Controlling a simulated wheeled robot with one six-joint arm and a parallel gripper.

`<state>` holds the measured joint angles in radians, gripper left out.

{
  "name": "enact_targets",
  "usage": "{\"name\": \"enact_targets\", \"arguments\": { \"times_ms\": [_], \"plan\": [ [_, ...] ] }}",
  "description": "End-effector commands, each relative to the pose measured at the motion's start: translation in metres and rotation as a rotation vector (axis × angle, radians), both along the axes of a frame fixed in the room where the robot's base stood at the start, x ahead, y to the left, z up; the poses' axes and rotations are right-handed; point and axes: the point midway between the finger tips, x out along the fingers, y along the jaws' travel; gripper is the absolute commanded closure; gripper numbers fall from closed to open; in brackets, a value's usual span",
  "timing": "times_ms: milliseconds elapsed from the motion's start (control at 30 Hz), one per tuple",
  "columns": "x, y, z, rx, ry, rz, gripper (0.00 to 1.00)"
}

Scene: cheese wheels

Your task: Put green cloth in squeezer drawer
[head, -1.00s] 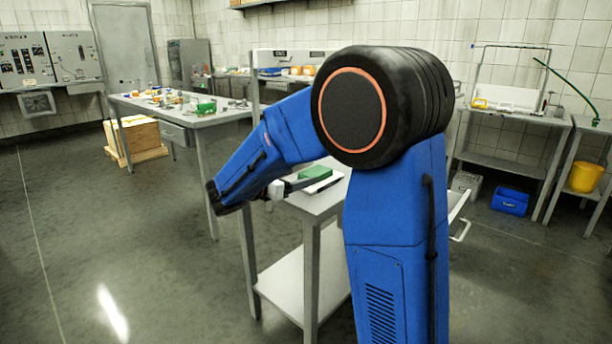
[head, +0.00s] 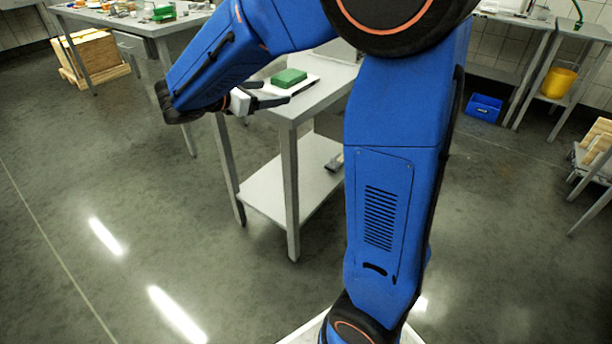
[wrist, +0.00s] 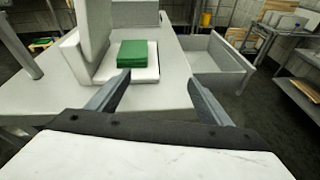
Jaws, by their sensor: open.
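The green cloth (head: 289,78) looks like a flat folded block. It lies on a white slab on the small grey table (head: 300,105). In the wrist view the cloth (wrist: 138,54) is just beyond my fingertips, left of the middle between them. My gripper (wrist: 158,88) is open and empty, with its fingers spread toward the slab and apart from the cloth. In the head view my gripper (head: 277,96) is at the table's left edge. An open, empty-looking drawer (wrist: 217,66) sticks out on the table's right in the wrist view; my arm hides it in the head view.
Pale upright panels (wrist: 85,35) stand left of the cloth in the wrist view. A lower shelf (head: 285,185) lies under the table. A blue crate (head: 484,108) and a yellow bucket (head: 559,80) are at the right. The floor at left is clear.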

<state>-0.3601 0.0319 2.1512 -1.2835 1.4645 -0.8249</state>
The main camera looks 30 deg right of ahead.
Motion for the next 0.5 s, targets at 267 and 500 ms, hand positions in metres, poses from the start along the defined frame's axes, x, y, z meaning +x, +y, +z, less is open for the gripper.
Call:
{"name": "enact_targets", "arguments": {
  "times_ms": [267,500],
  "plan": [
    [-0.097,-0.034,-0.024,0.361,-0.205,-0.227,0.27],
    [-0.166,-0.034,-0.048,0.643,-0.393,-0.43,0.27]
  ]
}}
